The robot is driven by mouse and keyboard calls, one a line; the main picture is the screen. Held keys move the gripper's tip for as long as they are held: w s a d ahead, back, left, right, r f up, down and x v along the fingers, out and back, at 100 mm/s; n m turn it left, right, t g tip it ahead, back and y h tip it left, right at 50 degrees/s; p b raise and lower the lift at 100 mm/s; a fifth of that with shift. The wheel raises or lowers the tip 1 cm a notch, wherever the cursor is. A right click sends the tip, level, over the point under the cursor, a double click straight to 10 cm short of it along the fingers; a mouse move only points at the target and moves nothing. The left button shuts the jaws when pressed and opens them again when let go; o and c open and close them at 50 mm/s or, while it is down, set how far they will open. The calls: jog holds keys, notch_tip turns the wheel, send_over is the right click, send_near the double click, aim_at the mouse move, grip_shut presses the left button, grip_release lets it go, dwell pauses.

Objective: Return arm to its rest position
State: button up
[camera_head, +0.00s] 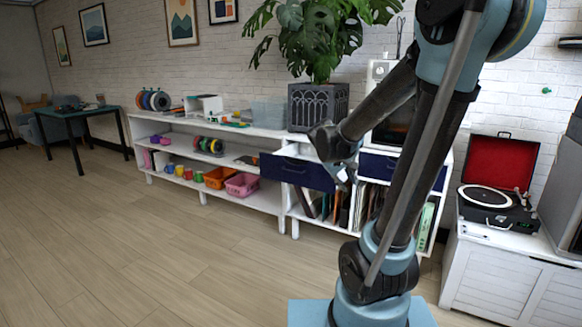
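My arm rises from its blue base at the lower right and bends over the top, with the forearm reaching down and left. My gripper (346,178) is at the end of the forearm, in front of the white shelf unit. It is at the right end of a dark blue drawer (297,173) that stands pulled out. The gripper is small and partly dark against the shelf, so I cannot tell whether its fingers are open or shut, or whether they touch the drawer.
A potted plant (318,105) stands on the white shelf (225,128). Pink and orange baskets (242,184) are on the lower shelf. A record player (497,195) with a red lid sits on a white cabinet at right. The wooden floor (150,250) at left is clear.

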jog(key=s+f+m+g+y, duration=0.1)
jog(key=s+f+m+y, duration=0.1)
jog(key=s, duration=1)
jog(key=s+f+m+g+y, duration=0.1)
jog(key=s+f, duration=0.4)
jog(key=s, duration=0.7)
jog(key=shift+s+a+f+m+g+y, duration=0.2)
jog(key=shift+a+m+g+y, duration=0.4)
jog(key=shift+y, duration=0.5)
jog(key=shift+w+d, duration=0.1)
jog(key=shift+d, duration=0.05)
jog(key=shift+w+f, duration=0.15)
jog(key=shift+w, duration=0.15)
